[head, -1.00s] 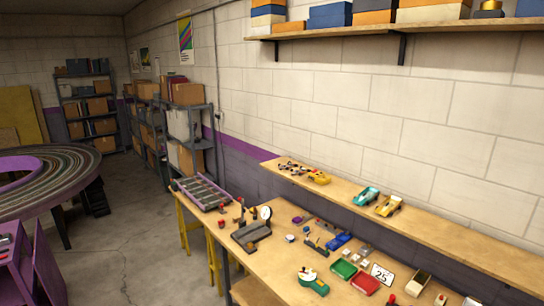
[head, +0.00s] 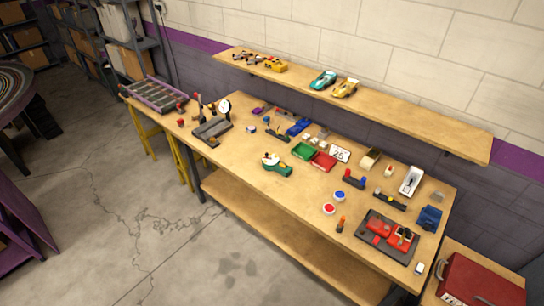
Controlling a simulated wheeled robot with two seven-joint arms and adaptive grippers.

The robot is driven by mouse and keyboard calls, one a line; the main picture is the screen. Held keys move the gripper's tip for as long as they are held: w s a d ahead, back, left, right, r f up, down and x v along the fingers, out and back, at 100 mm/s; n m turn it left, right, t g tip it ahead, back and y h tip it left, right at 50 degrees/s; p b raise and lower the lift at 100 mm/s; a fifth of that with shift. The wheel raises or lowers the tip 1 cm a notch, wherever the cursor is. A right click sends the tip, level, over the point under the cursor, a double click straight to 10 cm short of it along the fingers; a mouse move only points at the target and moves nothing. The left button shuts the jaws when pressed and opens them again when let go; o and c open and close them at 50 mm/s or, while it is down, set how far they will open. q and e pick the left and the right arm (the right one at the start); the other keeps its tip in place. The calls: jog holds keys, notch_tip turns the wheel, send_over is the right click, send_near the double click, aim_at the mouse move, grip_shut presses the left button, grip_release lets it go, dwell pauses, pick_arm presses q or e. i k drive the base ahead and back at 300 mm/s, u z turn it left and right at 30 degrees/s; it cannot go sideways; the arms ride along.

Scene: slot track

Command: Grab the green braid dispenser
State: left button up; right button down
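The green dispenser (head: 280,169) stands on the workbench (head: 232,165) near its front edge, about midway along. It has a dark green body with a cream-white round part on top at its left end. A separate green tray (head: 304,151) lies behind it to the right, beside a red tray (head: 323,161). Neither of my grippers is in view.
A gauge with a round dial (head: 224,106) stands left of the dispenser. Red and blue round pots (head: 329,209) and a dark tray with red parts (head: 388,240) lie to the right. A wall shelf (head: 420,121) hangs behind. The floor (head: 180,240) in front is clear.

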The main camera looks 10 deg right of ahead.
aim_at(272, 165)
jog(key=u, duration=0.4)
jog(key=k, duration=0.55)
jog(key=u, duration=0.9)
jog(key=i, duration=1.5)
jog(key=z, duration=0.65)
jog(key=i, duration=0.9)
jog(key=z, duration=0.85)
